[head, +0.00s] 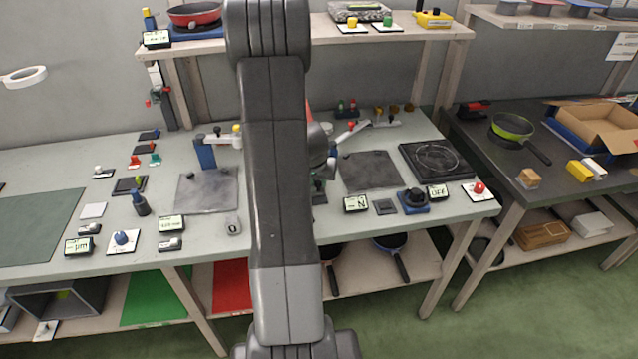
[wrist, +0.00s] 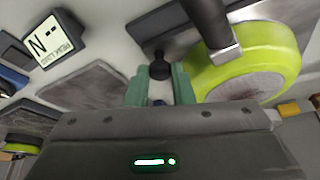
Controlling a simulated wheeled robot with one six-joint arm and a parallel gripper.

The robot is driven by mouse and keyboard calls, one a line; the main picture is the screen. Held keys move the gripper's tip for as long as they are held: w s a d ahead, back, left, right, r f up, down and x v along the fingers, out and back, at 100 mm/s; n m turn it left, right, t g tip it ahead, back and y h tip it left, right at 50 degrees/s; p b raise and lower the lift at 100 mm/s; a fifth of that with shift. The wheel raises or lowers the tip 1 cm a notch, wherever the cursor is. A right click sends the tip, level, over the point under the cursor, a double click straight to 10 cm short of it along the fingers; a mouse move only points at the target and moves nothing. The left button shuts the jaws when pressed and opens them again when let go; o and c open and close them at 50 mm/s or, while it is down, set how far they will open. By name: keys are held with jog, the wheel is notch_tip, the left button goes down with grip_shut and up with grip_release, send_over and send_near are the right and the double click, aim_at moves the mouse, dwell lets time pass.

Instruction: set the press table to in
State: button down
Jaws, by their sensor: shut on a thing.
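In the wrist view, my gripper (wrist: 160,86) has its green fingers closed around a black round-ended knob (wrist: 158,66). The knob looks like the handle of the press table, but the table itself is not clearly visible. A lime-green pan (wrist: 203,82) lies right beside the fingers, with a dark cylindrical part coming down to it from above. The load display (wrist: 50,42), reading "N", is at the upper left. In the head view the same display (head: 356,204) stands on the bench right of my arm. My arm hides my gripper and most of the press there.
On the bench (head: 330,236) a grey plate (head: 370,170), a dark hob-like plate (head: 437,158), a blue-based black knob (head: 413,200) and a red button (head: 479,187) lie right of my arm. A blue post (head: 205,152) stands left. A shelf runs above the back.

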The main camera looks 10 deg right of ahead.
jog(key=shift+w+r, duration=0.1)
jog(key=shift+w, duration=0.1)
jog(key=c, duration=1.3)
grip_release()
jog(key=shift+w, duration=0.1)
jog(key=shift+o, duration=0.2)
jog(key=v, duration=1.3)
jog(key=shift+s+r+b, duration=0.25)
jog(key=shift+r+b, duration=0.05)
jog(key=shift+b, duration=0.05)
jog(key=shift+f, duration=0.15)
jog(key=x, duration=1.3)
jog(key=shift+w+f+p, duration=0.15)
jog(key=shift+f+p, duration=0.1)
jog(key=shift+p, duration=0.05)
